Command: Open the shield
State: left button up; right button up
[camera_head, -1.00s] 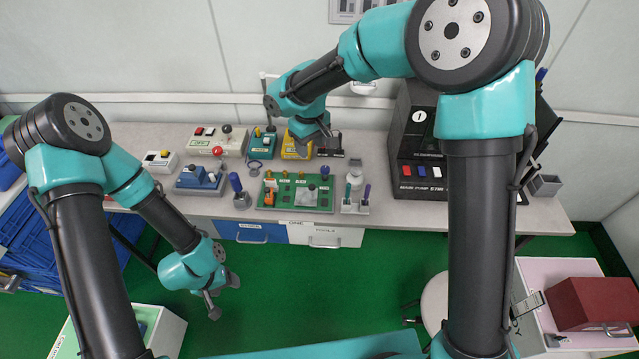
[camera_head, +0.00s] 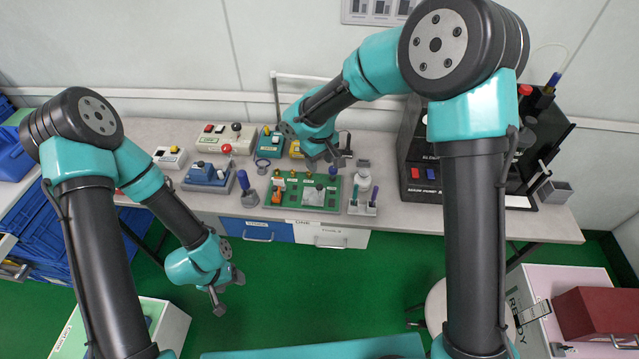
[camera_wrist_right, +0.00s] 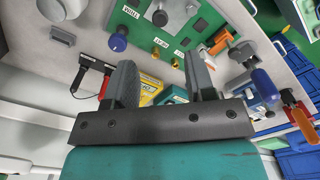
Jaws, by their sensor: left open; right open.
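I cannot tell for sure which part is the shield. A green panel (camera_head: 280,201) with small brass, blue and orange parts lies on the bench, and a pale grey block (camera_head: 313,197) sits on it. The panel also shows at the top of the right wrist view (camera_wrist_right: 150,29). My right gripper (camera_head: 338,160) is open and empty, above the panel's back edge. In the right wrist view its two fingers (camera_wrist_right: 163,78) are apart, with the panel beyond them. My left gripper (camera_head: 228,290) is open and empty over the green floor, in front of the bench.
A blue tester (camera_head: 207,176) and a control box with a joystick (camera_head: 222,139) stand left of the panel. A white bottle (camera_head: 362,180) stands on its right. A tall black machine (camera_head: 420,180) stands further right, partly behind my right arm. A red box (camera_head: 597,313) is at lower right.

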aim_at(319, 186)
notch_tip(319, 186, down, 10)
jog(key=shift+f, duration=0.15)
dwell(0.3)
grip_shut()
dwell(0.4)
